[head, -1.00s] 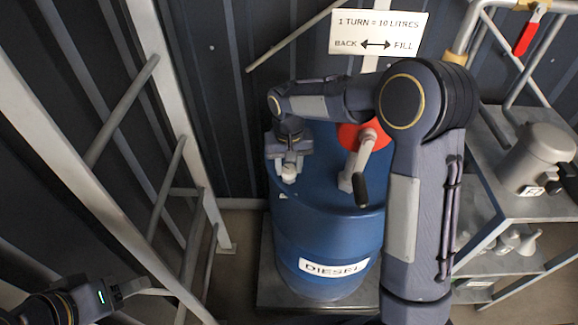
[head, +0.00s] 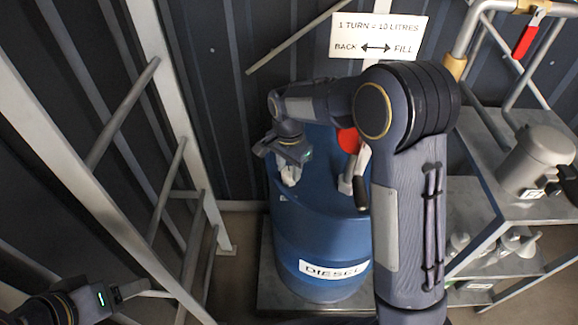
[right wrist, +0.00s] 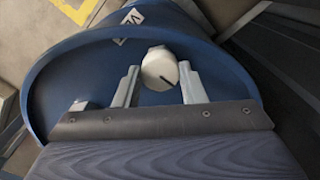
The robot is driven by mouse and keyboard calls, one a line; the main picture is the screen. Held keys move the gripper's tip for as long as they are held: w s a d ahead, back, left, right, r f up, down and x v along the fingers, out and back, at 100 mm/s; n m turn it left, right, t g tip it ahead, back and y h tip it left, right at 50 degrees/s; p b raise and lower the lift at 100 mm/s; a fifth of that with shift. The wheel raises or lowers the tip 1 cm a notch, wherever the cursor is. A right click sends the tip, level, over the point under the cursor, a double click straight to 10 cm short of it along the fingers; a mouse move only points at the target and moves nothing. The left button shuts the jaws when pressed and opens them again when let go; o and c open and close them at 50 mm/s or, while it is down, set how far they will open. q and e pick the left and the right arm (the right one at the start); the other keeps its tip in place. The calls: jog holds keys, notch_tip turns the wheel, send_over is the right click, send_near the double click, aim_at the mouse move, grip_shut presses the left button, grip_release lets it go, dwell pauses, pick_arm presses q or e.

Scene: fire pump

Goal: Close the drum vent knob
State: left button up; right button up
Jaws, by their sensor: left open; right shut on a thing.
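The drum vent knob (right wrist: 160,68) is a round white cap with a short dark line on its face, on top of the blue diesel drum (head: 318,235). In the right wrist view it sits between the two fingers of my right gripper (right wrist: 161,84), which is shut on it. In the head view this gripper (head: 289,175) reaches down to the left part of the drum top, and its fingers mostly hide the knob. My left gripper (head: 138,289) is open and empty at the lower left, far from the drum.
A pump with a red part (head: 348,140) and a dark-handled crank (head: 361,192) stands on the drum, right of my right gripper. A grey ladder-like frame (head: 165,120) is at the left. A metal shelf cart (head: 490,215) stands at the right. A sign (head: 378,36) hangs behind.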

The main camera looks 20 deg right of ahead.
aim_at(289, 172)
jog(key=shift+r+m, duration=0.1)
jog(key=shift+m, duration=0.5)
jog(key=o, duration=1)
notch_tip(289, 172, up, 8)
jog(key=shift+f, duration=0.15)
